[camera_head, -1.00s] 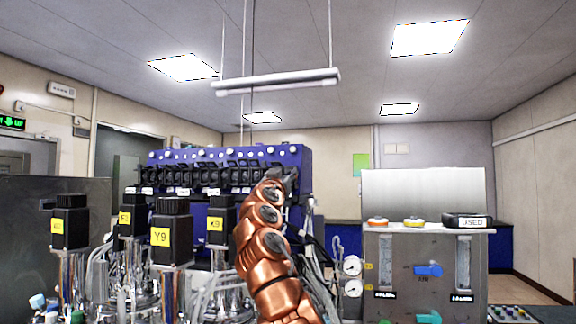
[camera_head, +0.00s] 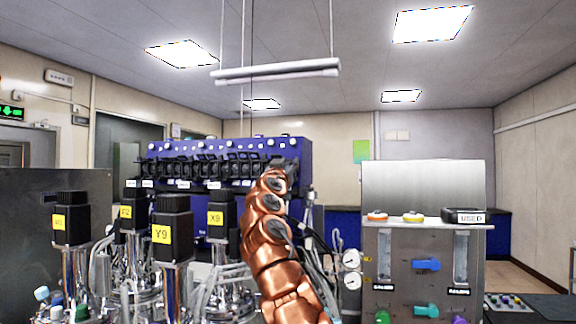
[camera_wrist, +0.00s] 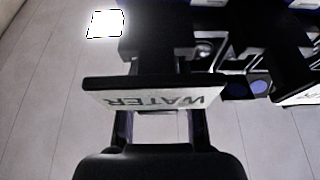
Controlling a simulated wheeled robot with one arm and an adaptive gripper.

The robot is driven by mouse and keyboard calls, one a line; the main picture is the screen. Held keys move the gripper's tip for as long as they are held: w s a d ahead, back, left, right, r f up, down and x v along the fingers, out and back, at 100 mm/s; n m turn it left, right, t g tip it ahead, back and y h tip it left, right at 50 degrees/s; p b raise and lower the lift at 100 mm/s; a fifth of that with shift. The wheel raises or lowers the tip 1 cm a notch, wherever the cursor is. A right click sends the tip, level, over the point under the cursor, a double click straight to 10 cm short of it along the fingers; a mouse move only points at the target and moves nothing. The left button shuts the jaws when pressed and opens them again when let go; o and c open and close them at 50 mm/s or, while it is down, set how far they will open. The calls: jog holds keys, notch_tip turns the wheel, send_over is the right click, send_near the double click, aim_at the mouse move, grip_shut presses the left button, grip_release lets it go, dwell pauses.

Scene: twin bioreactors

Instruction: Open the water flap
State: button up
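The water flap (camera_wrist: 150,95) is a dark plate with a white edge label reading WATER, upside down in the wrist view. It stands right in front of my gripper (camera_wrist: 160,128). The two fingers are apart, one under each side of the label, with a pale gap between them. I cannot tell whether they touch the plate. In the head view my gripper (camera_head: 284,166) is at the right end of a row of black flaps (camera_head: 205,168) on a blue unit (camera_head: 300,152). My arm hides part of that end, and the water flap cannot be made out there.
Black-topped bottles with yellow labels, such as Y9 (camera_head: 170,230), stand at the front left. A grey panel (camera_head: 400,255) with gauges and coloured knobs stands at the right. Other dark flap parts (camera_wrist: 265,55) are close on the right in the wrist view.

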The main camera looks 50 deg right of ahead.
grip_shut()
